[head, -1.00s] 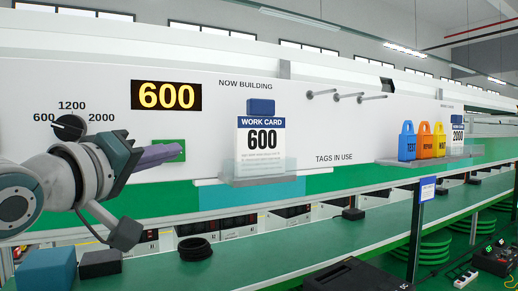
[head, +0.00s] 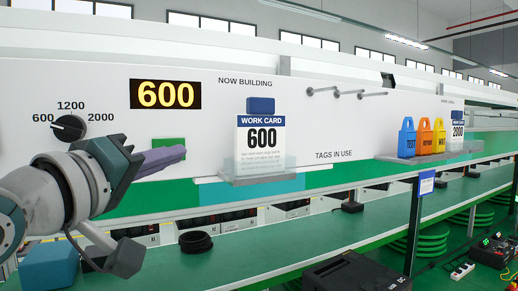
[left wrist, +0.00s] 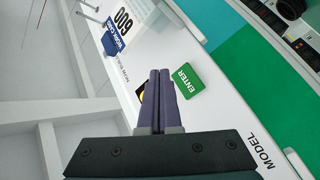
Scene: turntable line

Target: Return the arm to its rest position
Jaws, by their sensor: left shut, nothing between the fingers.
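My left gripper (head: 165,160) is shut and empty, its purple fingers together. In the head view it is in front of the white panel (head: 330,130), over part of a green button (head: 168,146). In the left wrist view the fingers (left wrist: 160,85) point toward the panel beside the green button marked ENTER (left wrist: 186,82), with a gap to it. A rotary dial (head: 69,128) sits at the left among the marks 600, 1200 and 2000. The display (head: 166,94) reads 600. My right gripper is out of view.
A work card 600 (head: 262,140) stands in a clear holder. Coloured tags (head: 425,138) and a 2000 card (head: 457,132) stand on a shelf at the right. A blue block (head: 50,266), a black ring (head: 196,243) and a black box (head: 357,278) are on the green bench (head: 260,245).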

